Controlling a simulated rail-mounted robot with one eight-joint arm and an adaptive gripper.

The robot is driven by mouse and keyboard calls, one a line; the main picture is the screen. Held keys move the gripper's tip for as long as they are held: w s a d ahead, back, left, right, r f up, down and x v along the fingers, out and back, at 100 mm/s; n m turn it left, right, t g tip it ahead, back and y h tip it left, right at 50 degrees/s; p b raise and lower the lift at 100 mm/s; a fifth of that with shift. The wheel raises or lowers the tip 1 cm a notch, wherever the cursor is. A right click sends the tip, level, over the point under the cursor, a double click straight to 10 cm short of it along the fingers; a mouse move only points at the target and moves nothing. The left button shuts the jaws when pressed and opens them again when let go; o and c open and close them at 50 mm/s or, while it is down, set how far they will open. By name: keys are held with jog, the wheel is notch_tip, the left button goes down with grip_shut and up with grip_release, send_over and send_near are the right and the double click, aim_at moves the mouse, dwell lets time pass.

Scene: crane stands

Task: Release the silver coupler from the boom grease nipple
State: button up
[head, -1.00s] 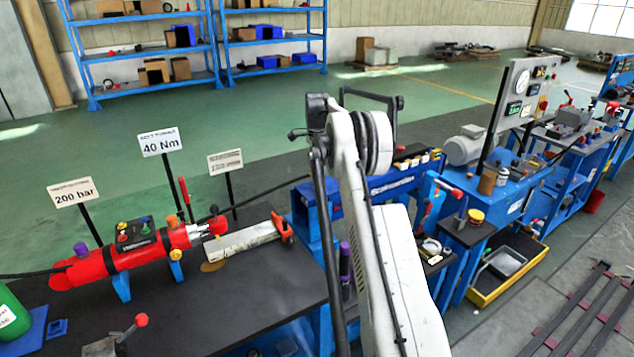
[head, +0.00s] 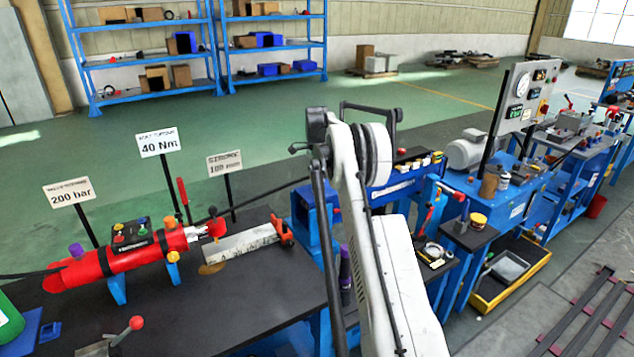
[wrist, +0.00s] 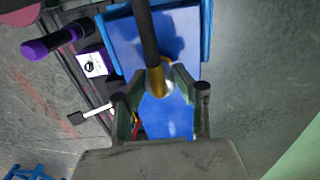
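In the wrist view, a dark hose or rod (wrist: 148,38) comes down from the top edge and ends in a brass-and-silver fitting (wrist: 160,84), likely the coupler. My gripper (wrist: 161,80) has one finger on each side of this fitting. The fingertips are close to it, but I cannot tell whether they touch it. Blue surfaces lie behind the fitting. The grease nipple cannot be made out. In the head view, my own arm covers the middle, and my gripper and the coupler are hidden.
A purple-handled tool (wrist: 48,42) lies to the left in the wrist view. In the head view, a red cylinder (head: 105,262) lies on the dark bench (head: 230,310) at left. A yellow-edged tray (head: 512,288) is on the floor at right.

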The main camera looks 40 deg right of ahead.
jog(key=shift+r, duration=0.2)
grip_shut()
jog(key=shift+r+p, duration=0.55)
jog(key=shift+r, duration=1.3)
